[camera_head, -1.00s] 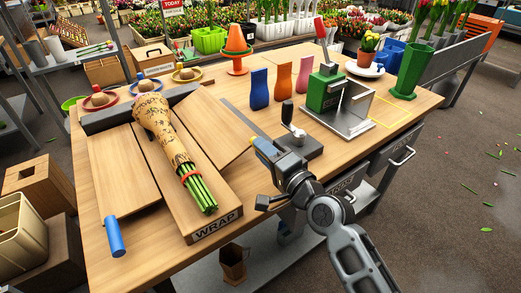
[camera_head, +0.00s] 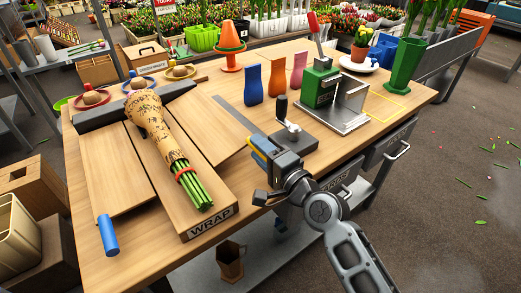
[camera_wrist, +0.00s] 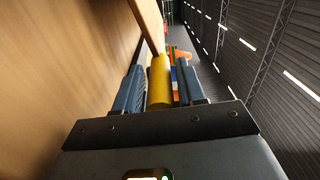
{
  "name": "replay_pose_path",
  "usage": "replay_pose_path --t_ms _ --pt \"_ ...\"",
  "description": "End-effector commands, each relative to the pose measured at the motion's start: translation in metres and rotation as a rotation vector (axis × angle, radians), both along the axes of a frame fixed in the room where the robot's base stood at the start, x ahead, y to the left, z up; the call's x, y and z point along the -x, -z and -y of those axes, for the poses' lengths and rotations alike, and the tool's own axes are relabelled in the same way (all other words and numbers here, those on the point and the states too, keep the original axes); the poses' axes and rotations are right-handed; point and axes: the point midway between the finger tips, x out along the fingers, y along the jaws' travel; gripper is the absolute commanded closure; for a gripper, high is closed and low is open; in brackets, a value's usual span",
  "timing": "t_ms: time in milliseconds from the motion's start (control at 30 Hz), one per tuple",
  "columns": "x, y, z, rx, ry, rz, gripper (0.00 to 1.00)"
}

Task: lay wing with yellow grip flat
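The wing with the yellow grip (camera_head: 207,118) is a pale wooden board on the right of the wrap station. It looks tilted, with its outer end raised off the table. The yellow grip (camera_wrist: 160,82) shows between my two fingers in the wrist view. My gripper (camera_head: 262,148) is at the wing's front right corner, and it also shows in the wrist view (camera_wrist: 160,90). In the head view the gripper hides most of the grip.
A wrapped tulip bunch (camera_head: 163,135) lies on the station's middle board (camera_head: 190,222). The blue-grip wing (camera_head: 115,175) lies flat on the left. A dark lever stand (camera_head: 294,138) is close right of my gripper; blue, orange and pink vases (camera_head: 278,76) stand behind.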

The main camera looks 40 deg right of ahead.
Motion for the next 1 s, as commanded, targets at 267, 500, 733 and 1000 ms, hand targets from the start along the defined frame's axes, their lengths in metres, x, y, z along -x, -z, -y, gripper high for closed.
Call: replay_pose_path --t_ms 267,500,733,1000 --pt "0.000 0.000 -0.001 0.000 -0.001 0.000 0.49" --pt "0.014 0.002 -0.001 0.000 -0.001 -0.001 0.49" --pt "0.051 0.002 -0.001 0.000 -0.001 -0.001 0.49" --pt "0.076 0.001 -0.001 0.000 -0.001 0.000 0.49"
